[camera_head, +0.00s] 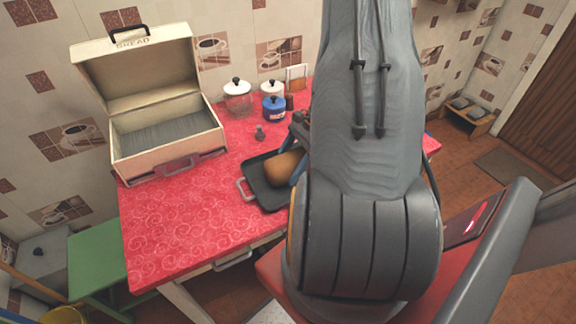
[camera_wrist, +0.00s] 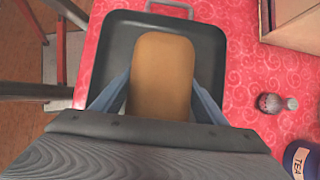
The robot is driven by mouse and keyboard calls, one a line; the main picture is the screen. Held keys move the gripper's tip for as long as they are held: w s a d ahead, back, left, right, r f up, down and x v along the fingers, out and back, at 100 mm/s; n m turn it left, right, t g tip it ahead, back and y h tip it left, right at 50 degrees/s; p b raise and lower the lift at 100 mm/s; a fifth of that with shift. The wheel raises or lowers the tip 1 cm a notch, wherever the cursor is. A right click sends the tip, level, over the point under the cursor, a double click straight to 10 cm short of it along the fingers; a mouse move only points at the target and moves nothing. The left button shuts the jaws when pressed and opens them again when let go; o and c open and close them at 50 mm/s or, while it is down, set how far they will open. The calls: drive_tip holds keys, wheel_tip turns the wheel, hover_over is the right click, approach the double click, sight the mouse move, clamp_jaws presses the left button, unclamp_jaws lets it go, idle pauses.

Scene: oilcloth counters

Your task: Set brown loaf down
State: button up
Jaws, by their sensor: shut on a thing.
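The brown loaf (camera_head: 284,168) is over the dark tray (camera_head: 258,186) on the red counter, partly hidden by my arm in the head view. In the wrist view the loaf (camera_wrist: 162,75) lies within the tray's outline (camera_wrist: 125,35). My gripper (camera_wrist: 162,95) has one blue-grey finger on each side of the loaf and is shut on it. I cannot tell whether the loaf's underside touches the tray.
An open, empty cream bread box (camera_head: 165,150) stands at the counter's left back. Lidded jars, including a white-lidded jar (camera_head: 237,97) and a blue tea tin (camera_head: 274,107), stand behind the tray. A small shaker (camera_head: 259,132) is near it. The red counter (camera_head: 185,225) is clear at the front left.

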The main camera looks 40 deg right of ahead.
drive_tip(key=shift+f, duration=0.1)
drive_tip(key=o, duration=1.4)
drive_tip(key=b+v, duration=0.3)
drive_tip(key=v, duration=0.9)
drive_tip(key=a+n, duration=0.1)
drive_tip(key=a, duration=0.2)
drive_tip(key=w+a+r+n+g+h, duration=0.1)
drive_tip(key=a+n, duration=0.1)
drive_tip(key=w+a+r+n, duration=0.1)
drive_tip(key=a+n, duration=0.1)
drive_tip(key=a, duration=0.1)
drive_tip(key=shift+a+r+g+h, duration=0.15)
drive_tip(key=shift+a+g+h, duration=0.2)
drive_tip(key=shift+g+h, duration=0.05)
drive_tip(key=s+a+r+n+h, duration=0.1)
drive_tip(key=a+n, duration=0.4)
drive_tip(key=a, duration=0.2)
drive_tip(key=s+a+r+n+h, duration=0.1)
drive_tip(key=a+r+n+h, duration=0.1)
drive_tip(key=a+n, duration=0.3)
drive_tip(key=s+a+r+n+t+h, duration=0.1)
drive_tip(key=a+n, duration=0.4)
drive_tip(key=a, duration=0.4)
drive_tip(key=shift+s+a+r+n+h, duration=0.1)
drive_tip(key=shift+a+r+n+h, duration=0.1)
drive_tip(key=shift+a+n+h, duration=0.15)
drive_tip(key=shift+d, duration=0.1)
